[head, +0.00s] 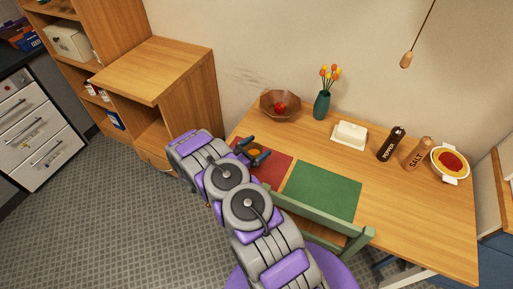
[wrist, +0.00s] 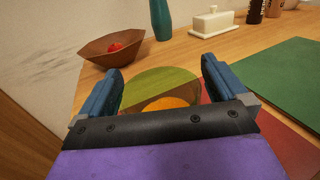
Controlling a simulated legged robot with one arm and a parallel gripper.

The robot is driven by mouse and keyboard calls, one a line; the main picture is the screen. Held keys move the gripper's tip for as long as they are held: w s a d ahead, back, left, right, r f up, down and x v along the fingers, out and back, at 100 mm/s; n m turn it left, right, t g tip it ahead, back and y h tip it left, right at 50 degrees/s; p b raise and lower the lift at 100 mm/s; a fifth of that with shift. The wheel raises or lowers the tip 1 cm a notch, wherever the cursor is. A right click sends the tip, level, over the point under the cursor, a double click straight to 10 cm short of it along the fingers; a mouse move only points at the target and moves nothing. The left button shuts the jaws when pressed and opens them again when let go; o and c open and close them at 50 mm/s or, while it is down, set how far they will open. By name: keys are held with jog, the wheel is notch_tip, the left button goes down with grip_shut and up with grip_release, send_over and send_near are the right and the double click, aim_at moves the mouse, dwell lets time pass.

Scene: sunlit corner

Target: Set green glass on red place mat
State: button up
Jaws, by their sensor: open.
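The red place mat (head: 277,170) lies on the wooden table, left of a green mat, partly hidden by my arm. It also shows in the wrist view (wrist: 272,127). My gripper (head: 253,152) is over the mat's far left part, its fingers apart. In the wrist view, my gripper (wrist: 162,80) has a round, see-through green shape, seemingly the green glass (wrist: 155,79), between and beyond its fingers, with orange inside. Wood shows through its far part and a darker brown through its near part. My gripper hides its lower part. I cannot tell whether it touches the fingers.
A brown bowl (head: 280,106) with a red fruit, a teal vase (head: 321,105) and a white butter dish (head: 349,136) stand behind. Pepper (head: 390,145) and salt (head: 416,153) mills are at right. The green mat (head: 322,191) is bare. A green chair (head: 318,226) stands in front.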

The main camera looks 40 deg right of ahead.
jog(key=shift+a+r, duration=0.15)
jog(key=a+p, duration=0.1)
jog(key=a, duration=1)
jog(key=shift+a+p, duration=0.3)
jog(key=shift+p, duration=0.05)
jog(key=s+a+r+m+g+y, duration=0.1)
jog(key=s+r+m+g+y, duration=0.1)
jog(key=s+r+m, duration=0.45)
jog(key=s+r+m+g+y, duration=0.1)
jog(key=s+r+g+y, duration=0.2)
jog(key=r, duration=0.6)
jog(key=s+a+r+m+g+y, duration=0.15)
jog(key=s+r+m, duration=0.25)
jog(key=r, duration=0.4)
jog(key=s+a+r+m+t+y, duration=0.2)
jog(key=s+a+r+m+y, duration=0.1)
jog(key=s+a, duration=0.6)
jog(key=s+a+r+m+t+y, duration=0.2)
jog(key=s+a+r+y, duration=0.3)
jog(key=s+a+y, duration=0.3)
jog(key=shift+s+a+r+m+t, duration=0.3)
jog(key=shift+s+a+m, duration=0.35)
jog(key=shift+s, duration=0.55)
jog(key=shift+d+y, duration=0.1)
jog(key=shift+y, duration=0.15)
